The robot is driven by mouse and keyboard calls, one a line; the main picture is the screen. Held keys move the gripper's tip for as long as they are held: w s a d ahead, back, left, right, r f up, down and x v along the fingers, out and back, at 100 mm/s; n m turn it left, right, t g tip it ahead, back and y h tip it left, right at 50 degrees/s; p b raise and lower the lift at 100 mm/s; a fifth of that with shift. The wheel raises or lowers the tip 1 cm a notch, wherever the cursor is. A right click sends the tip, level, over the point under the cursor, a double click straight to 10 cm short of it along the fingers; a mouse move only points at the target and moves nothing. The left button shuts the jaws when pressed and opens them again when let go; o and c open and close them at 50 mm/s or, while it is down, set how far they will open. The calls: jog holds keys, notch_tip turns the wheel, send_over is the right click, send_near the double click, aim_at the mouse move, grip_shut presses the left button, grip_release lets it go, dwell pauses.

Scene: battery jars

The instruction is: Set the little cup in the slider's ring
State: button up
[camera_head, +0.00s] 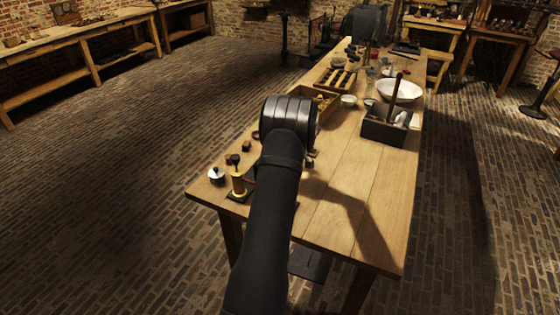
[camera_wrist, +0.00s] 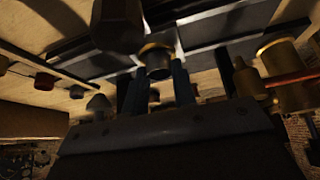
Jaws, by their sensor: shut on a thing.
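In the wrist view my gripper (camera_wrist: 158,82) has its dark teal fingers on both sides of a small dark cup with a brass-coloured rim (camera_wrist: 157,50), and it is shut on this cup. Dark grey and black flat bars (camera_wrist: 212,30) lie just beyond the cup; they may belong to the slider. I cannot pick out the slider's ring clearly. In the head view my own arm hides the gripper, the cup and the part of the bench around them.
On the wooden bench (camera_head: 335,205), a brass post on a dark base (camera_head: 238,183), a pale jar (camera_head: 216,175) and small brown blocks stand left of my arm. A dark divided box (camera_head: 385,132) and white bowl (camera_head: 400,91) stand farther right. The bench's front right is clear.

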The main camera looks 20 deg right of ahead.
jog(key=shift+f, duration=0.2)
jog(key=o, duration=0.7)
jog(key=shift+c, duration=0.2)
jog(key=v, duration=1.1)
jog(key=shift+a+f, duration=0.1)
jog(key=x, duration=0.9)
